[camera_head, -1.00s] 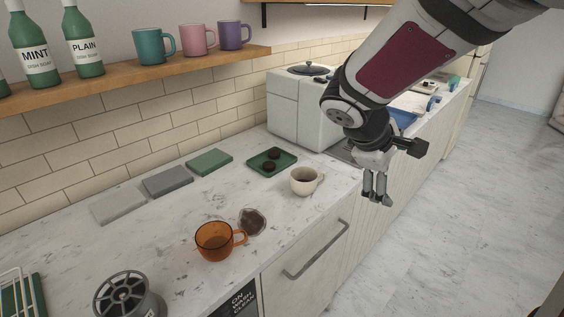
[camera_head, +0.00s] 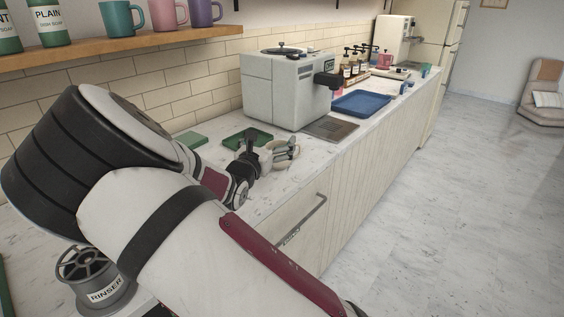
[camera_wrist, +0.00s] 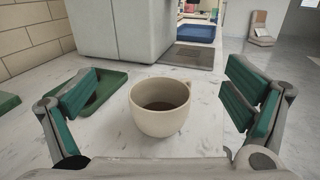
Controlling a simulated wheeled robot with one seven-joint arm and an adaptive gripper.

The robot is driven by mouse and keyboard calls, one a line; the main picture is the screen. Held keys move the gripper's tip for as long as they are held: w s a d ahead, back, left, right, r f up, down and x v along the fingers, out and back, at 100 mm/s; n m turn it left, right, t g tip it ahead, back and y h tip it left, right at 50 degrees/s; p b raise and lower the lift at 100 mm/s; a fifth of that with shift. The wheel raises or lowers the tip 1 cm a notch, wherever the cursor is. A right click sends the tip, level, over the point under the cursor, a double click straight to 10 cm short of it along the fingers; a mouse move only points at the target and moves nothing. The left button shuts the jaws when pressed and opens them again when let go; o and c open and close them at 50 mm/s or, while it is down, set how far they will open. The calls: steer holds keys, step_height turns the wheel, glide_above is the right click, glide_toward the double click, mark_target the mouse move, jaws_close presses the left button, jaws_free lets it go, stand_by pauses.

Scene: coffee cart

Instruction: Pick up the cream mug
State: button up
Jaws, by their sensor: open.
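The cream mug (camera_wrist: 160,108) stands upright on the marble counter, with a little dark liquid or residue inside. Its handle points to the back right in the wrist view. My gripper (camera_wrist: 165,95) is open, its two green-padded fingers spread left and right of the mug, with gaps on both sides. The mug appears to be ahead of the palm, between or just beyond the fingers. In the head view my gripper (camera_head: 276,150) is low over the counter and mostly hides the mug (camera_head: 285,161).
A green tray (camera_wrist: 115,82) lies close by the left finger. A white machine (camera_head: 284,88) stands behind, with a drip grate (camera_head: 331,128) and a blue tray (camera_head: 361,103) to its right. A rinser (camera_head: 92,275) is at the lower left. The counter's front edge is near.

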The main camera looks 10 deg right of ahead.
step_height(320, 180, down, 7)
steer(key=shift+a+f+b, duration=0.1)
steer(key=shift+f+b, duration=0.1)
steer(key=shift+b, duration=0.15)
steer(key=shift+w+f, duration=0.15)
steer(key=shift+f, duration=0.2)
steer(key=x, duration=0.7)
steer(key=shift+w+d+r+b, duration=0.1)
steer(key=shift+d+r+b, duration=0.1)
steer(key=shift+b, duration=0.2)
steer(key=c, duration=1.5)
steer(key=shift+c, duration=0.3)
